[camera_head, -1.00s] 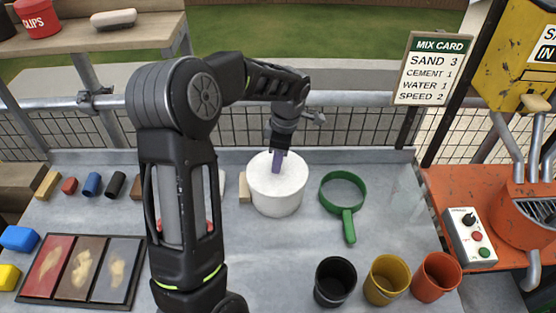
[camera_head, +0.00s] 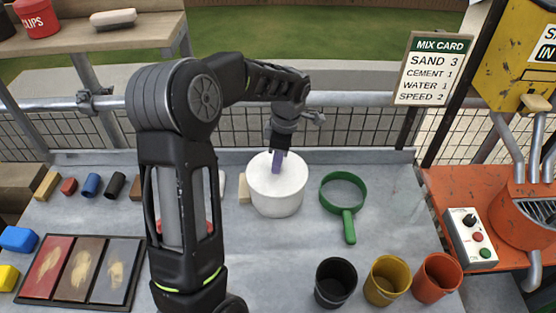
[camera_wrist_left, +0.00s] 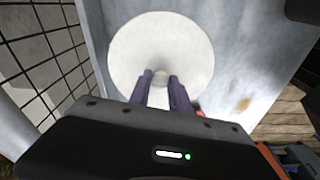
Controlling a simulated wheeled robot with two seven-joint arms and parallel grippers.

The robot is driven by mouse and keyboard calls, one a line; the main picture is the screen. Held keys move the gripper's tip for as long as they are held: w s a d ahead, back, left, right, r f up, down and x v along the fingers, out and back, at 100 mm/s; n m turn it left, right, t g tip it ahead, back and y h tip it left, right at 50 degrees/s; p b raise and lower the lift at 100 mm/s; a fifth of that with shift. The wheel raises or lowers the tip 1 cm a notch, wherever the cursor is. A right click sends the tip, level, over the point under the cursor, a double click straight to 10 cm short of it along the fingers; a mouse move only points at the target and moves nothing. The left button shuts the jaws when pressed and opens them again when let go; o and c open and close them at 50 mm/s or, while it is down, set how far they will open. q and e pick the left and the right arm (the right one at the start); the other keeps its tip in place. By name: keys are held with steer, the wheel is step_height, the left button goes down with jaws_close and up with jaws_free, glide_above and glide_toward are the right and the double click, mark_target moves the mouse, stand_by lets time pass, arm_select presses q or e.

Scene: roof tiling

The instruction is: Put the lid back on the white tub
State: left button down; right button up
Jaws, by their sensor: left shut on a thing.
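The white tub (camera_head: 277,196) stands upright on the grey table, right of the middle of my left arm. Its round white lid (camera_head: 291,167) lies over the tub's mouth and looks level; I cannot tell whether it is fully seated. In the left wrist view the lid (camera_wrist_left: 160,40) shows as a pale disc with a small knob in its middle. My left gripper (camera_head: 276,168) points down over the lid, its purple fingers shut on the knob (camera_wrist_left: 160,79). The inside of the tub is hidden. My right gripper is not in view.
A green sieve (camera_head: 343,190) lies right of the tub, and a small wooden block (camera_head: 244,188) stands close at its left. Black (camera_head: 335,282), yellow (camera_head: 387,279) and orange (camera_head: 436,277) cups stand in front. A wire mesh fence (camera_head: 350,128) runs behind the table.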

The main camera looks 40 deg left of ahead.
arm_select(q)
steer(key=shift+f+b, duration=0.2)
steer(key=shift+b, duration=0.3)
stand_by(0.9)
stand_by(0.4)
steer(key=c, duration=0.6)
jaws_free()
steer(key=shift+c, duration=0.2)
steer(key=shift+r, duration=0.1)
steer(key=shift+r+p, duration=1.5)
steer(key=shift+r, duration=0.85)
steer(key=shift+r+p, duration=0.45)
steer(key=shift+r, duration=0.65)
steer(key=shift+c, duration=0.5)
jaws_close()
